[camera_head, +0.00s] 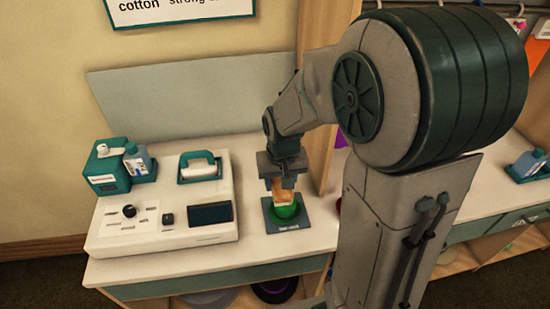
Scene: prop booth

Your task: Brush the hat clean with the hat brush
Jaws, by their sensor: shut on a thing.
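My gripper (283,184) points down at the counter's right part, in front of the wooden post. It is shut on a small tan block with a pale lower edge, which looks like the hat brush (284,196). A green rounded thing, which looks like the hat (287,212), sits right below the brush on a dark blue-grey square pad (270,222) with a small label. The brush overlaps the top of the hat in this view; I cannot tell whether they touch. The hat's far side is hidden behind the brush and gripper.
A white console (170,238) with a dark screen stands left of the pad. A wooden post (320,90) rises close by. Hats lie on the shelf below.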

